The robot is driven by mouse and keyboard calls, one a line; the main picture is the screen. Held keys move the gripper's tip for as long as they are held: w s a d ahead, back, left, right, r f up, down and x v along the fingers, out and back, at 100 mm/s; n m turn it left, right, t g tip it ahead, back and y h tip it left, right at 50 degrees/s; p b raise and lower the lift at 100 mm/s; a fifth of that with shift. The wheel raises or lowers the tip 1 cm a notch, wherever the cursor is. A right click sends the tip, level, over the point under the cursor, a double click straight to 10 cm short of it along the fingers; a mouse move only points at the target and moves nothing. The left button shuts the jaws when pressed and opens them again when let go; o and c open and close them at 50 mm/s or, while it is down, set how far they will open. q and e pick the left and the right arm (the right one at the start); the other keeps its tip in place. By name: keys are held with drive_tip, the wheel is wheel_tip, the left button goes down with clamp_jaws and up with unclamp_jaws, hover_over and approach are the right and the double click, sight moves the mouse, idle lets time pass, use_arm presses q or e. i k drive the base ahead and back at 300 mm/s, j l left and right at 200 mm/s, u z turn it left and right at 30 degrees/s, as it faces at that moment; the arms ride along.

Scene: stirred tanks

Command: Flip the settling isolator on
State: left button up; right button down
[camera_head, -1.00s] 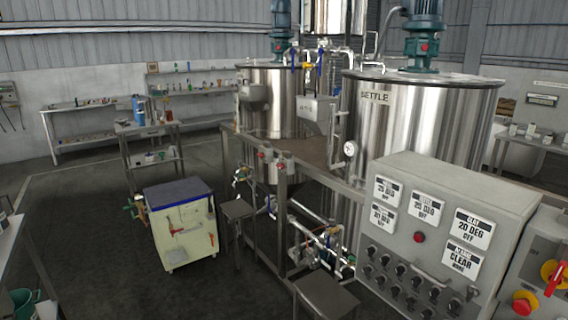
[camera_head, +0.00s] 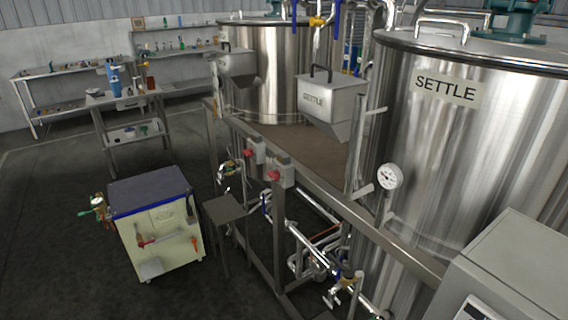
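Two small grey boxes with red knobs are fixed side by side on the metal frame rail, the left one (camera_head: 258,148) farther away and the right one (camera_head: 285,169) nearer. Their labels and knob positions are too small to read, so I cannot tell which is the settling isolator. The large steel tank (camera_head: 440,160) behind the rail at the right carries a SETTLE plate (camera_head: 445,90). A grey hopper (camera_head: 331,100) with lettering that looks like SETTLE hangs beside it. Neither of my grippers is in view.
A cream cabinet (camera_head: 163,238) with a dark top stands front left. A small metal stool (camera_head: 224,210) stands below the boxes. Pipes and valves (camera_head: 318,264) run low under the frame. A grey control panel (camera_head: 520,270) fills the lower right corner. Floor is clear at far left.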

sight(275, 175)
drive_tip(key=i+j+z, duration=0.15)
drive_tip(key=j, duration=0.3)
drive_tip(key=i+j+z, duration=0.1)
drive_tip(key=i+j, duration=0.25)
drive_tip(key=i+j+z, duration=0.15)
drive_tip(key=j, duration=0.4)
drive_tip(key=i+j+z, duration=0.1)
drive_tip(key=i+j, duration=0.15)
drive_tip(key=j, duration=0.25)
drive_tip(key=i+j+z, duration=0.15)
drive_tip(key=j, duration=0.35)
drive_tip(key=i+j+z, duration=0.1)
drive_tip(key=j, duration=0.45)
drive_tip(key=i+j+z, duration=0.15)
drive_tip(key=j, duration=0.4)
drive_tip(key=i+j+z, duration=0.1)
drive_tip(key=j, duration=0.45)
drive_tip(key=i, duration=0.1)
